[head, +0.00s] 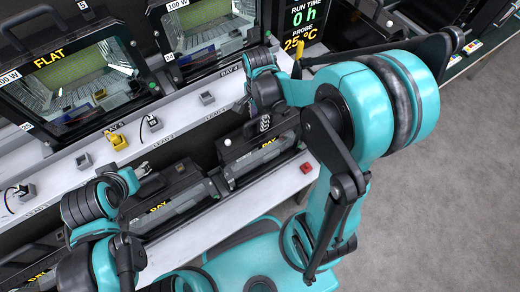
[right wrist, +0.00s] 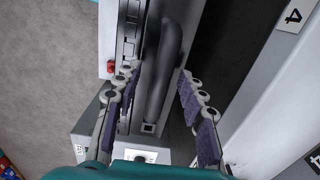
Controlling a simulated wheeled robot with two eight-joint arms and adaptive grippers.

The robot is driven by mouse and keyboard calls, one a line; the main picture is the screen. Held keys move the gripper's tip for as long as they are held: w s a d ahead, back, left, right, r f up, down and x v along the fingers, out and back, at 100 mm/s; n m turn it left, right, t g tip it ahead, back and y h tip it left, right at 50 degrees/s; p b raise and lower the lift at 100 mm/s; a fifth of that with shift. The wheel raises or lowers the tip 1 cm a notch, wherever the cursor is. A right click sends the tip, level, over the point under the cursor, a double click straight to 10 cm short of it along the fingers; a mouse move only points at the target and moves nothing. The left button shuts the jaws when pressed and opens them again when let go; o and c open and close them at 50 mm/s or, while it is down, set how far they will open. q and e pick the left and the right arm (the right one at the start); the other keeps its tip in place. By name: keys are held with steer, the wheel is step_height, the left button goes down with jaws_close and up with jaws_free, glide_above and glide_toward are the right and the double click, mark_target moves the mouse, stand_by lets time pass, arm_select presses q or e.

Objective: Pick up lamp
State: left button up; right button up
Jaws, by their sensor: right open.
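A black floodlight housing (head: 262,152) with a yellow label stands on the bench's front strip, under my right arm. My right gripper (head: 264,122) is at its top in the head view. In the right wrist view my right gripper (right wrist: 160,76) is open, with one finger on each side of the housing's dark bar-shaped handle (right wrist: 171,62); contact cannot be told. A second black housing marked DAY (head: 170,200) stands to the left. My left gripper (head: 141,169) is close to its top; its fingers are small and partly hidden by my wrist.
Lit floodlights marked FLAT (head: 70,85) and another (head: 205,25) stand behind. A white ledge (head: 185,125) carries grey and yellow plugs. A red button (head: 306,168) is at the bench's right end. Grey floor (head: 450,180) is clear at right.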

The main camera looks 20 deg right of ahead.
jaws_close()
steer(key=shift+r, duration=0.15)
